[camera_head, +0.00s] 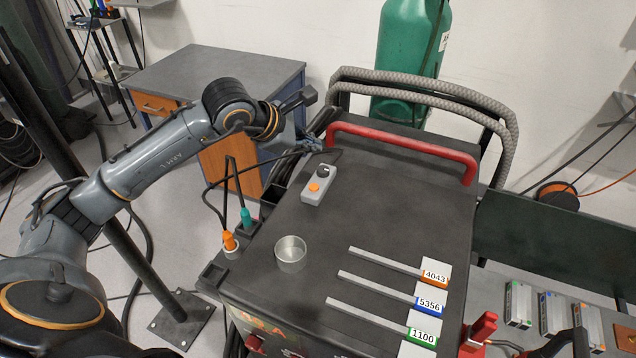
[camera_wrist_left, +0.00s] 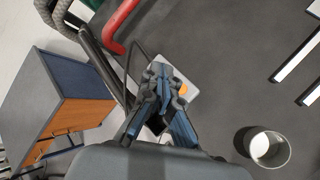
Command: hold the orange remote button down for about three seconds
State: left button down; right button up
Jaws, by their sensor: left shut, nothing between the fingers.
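The remote is a small light-grey box (camera_head: 312,196) with a round orange button (camera_head: 314,187) and a black knob; it lies on the dark top of the cart (camera_head: 380,200). My left gripper (camera_head: 314,146) is shut and empty, above the cart top near the remote's far end, apart from the button. In the left wrist view the closed fingers (camera_wrist_left: 160,72) are in front of part of the remote (camera_wrist_left: 190,92), and the orange button (camera_wrist_left: 183,89) shows just right of them. My right gripper is not in view.
A red handle (camera_head: 405,146) crosses the cart's far edge. Several grey rods with number tags lie at the right. Orange and teal-handled tools (camera_head: 229,241) stand at the left edge. Cart top around the remote is clear.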

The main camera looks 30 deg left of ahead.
aim_at(311, 188)
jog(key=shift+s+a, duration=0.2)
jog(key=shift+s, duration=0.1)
pick_arm(q)
jog(key=shift+f, duration=0.1)
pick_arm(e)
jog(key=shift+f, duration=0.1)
pick_arm(q)
notch_tip(311, 188, down, 8)
jog(key=b, duration=0.5)
jog(key=shift+f+b, duration=0.35)
jog(key=shift+b, duration=0.2)
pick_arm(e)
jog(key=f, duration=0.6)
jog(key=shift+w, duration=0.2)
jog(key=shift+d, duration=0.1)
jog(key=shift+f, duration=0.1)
pick_arm(q)
jog(key=shift+f+b, duration=0.35)
jog(key=shift+b, duration=0.35)
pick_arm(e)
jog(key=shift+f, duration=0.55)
